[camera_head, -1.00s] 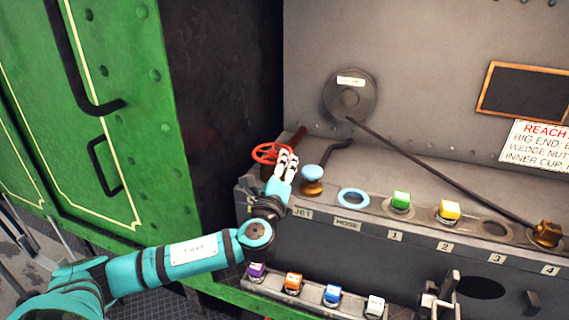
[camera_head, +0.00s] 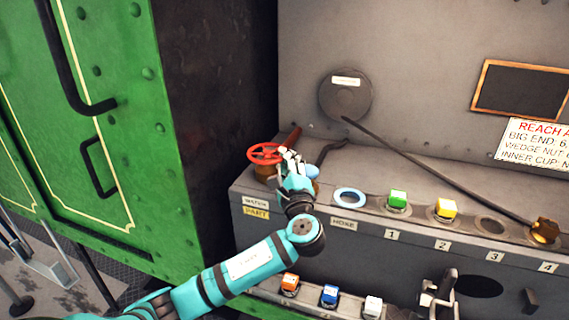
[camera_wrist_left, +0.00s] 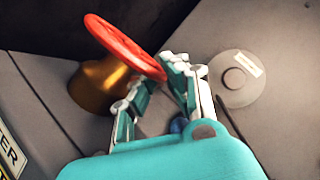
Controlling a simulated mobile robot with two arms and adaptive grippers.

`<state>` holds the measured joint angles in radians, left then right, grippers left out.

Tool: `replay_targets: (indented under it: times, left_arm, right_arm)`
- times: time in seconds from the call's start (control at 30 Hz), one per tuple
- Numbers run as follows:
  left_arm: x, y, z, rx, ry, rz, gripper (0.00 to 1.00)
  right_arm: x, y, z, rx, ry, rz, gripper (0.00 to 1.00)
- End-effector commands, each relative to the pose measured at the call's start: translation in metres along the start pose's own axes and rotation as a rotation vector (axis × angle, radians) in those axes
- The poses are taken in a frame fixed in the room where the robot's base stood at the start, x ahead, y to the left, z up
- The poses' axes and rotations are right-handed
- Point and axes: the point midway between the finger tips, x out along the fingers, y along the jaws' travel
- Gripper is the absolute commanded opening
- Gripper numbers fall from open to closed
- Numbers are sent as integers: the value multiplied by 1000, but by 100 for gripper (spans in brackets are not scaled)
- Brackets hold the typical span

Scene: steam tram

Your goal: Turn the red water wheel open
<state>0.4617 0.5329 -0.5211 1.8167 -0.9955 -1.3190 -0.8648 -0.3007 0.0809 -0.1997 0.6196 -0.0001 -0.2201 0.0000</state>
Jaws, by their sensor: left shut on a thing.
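The red water wheel (camera_head: 264,153) sits on a brass stem at the left end of the grey ledge, above a WATER label and a yellow PART label (camera_head: 256,212). It is a tilted red disc (camera_wrist_left: 125,46) over a brass cone in the left wrist view. My left gripper (camera_head: 288,158) is at the wheel's right side, its fingers closed on the near rim. The fingers (camera_wrist_left: 168,74) meet the rim's right end in the wrist view and hide part of it. My right gripper is not in view.
A blue ring (camera_head: 350,198) and green (camera_head: 398,199) and yellow (camera_head: 447,209) blocks lie along the ledge. A dark wall and green door (camera_head: 100,150) are on the left.

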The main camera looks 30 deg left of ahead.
Motion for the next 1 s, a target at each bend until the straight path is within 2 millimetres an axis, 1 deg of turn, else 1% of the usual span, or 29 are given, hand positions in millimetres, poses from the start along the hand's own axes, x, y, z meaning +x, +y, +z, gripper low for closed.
replay_targets:
  times: [0.23, 0.27, 0.43, 0.67, 0.77, 0.87, 0.97, 1.0]
  left_arm:
    - [0, 0, 1, 0, -2, 1, 0]
    - [0, 0, 0, 0, -2, 1, 11]
    - [0, 0, 0, 0, -1, 0, 33]
    - [0, 0, 0, 0, 0, 0, 33]
    - [-4, 0, 0, 0, 1, 0, 33]
    - [-15, 0, -1, -2, 5, 0, 33]
    - [-35, 1, -1, -2, 5, 1, 33]
    - [-44, 1, -2, -2, 5, 1, 33]
  right_arm:
    - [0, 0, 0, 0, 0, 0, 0]
    - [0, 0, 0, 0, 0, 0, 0]
    - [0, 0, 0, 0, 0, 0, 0]
    - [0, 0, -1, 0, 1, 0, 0]
    - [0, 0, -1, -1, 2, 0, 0]
    - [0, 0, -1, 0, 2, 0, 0]
    - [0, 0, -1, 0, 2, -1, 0]
    - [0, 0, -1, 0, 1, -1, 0]
